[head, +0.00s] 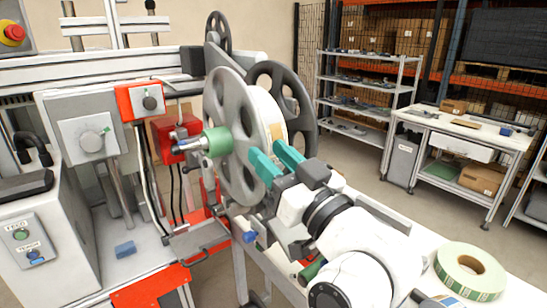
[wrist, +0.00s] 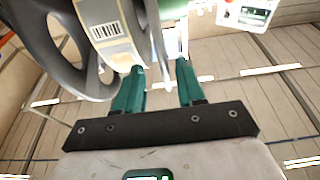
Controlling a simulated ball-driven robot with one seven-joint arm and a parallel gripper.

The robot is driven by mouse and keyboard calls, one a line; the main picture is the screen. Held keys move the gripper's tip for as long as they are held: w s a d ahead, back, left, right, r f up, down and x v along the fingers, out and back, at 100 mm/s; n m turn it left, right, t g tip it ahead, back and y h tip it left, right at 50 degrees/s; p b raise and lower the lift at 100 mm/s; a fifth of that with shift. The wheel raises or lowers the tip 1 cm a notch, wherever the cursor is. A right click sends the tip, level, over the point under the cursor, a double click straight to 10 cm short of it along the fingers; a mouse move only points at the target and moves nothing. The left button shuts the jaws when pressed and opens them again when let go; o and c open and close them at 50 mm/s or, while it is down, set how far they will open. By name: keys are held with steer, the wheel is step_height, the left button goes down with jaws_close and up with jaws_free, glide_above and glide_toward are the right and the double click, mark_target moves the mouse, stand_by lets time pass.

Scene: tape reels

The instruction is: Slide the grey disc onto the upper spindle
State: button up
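The grey disc (head: 219,105), with round openings, stands upright at the middle of the head view, to the left of a roll of white label tape (head: 269,118). A green hub (head: 214,141) with a metal tip sticks out at its centre, and the disc appears seated around it; the spindle itself is hidden. My gripper (head: 277,157) is at the disc's lower right rim with its teal fingers apart. In the wrist view, a thin disc edge (wrist: 158,42) lies between the spread fingers (wrist: 160,70), with gaps beside it. A barcode label shows on the roll (wrist: 108,32).
A dark reel flange (head: 297,90) stands behind the roll, and a smaller dark reel (head: 217,28) is higher up. A red box (head: 180,140) and a red-framed dial (head: 148,102) are left of the hub. A loose label roll (head: 446,272) lies on the bench at right.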

steer(key=s+d+r+b, duration=0.2)
steer(key=s+r+b, duration=0.9)
steer(key=s+r, duration=0.2)
steer(key=shift+s+d, duration=0.35)
stand_by(0.5)
stand_by(0.4)
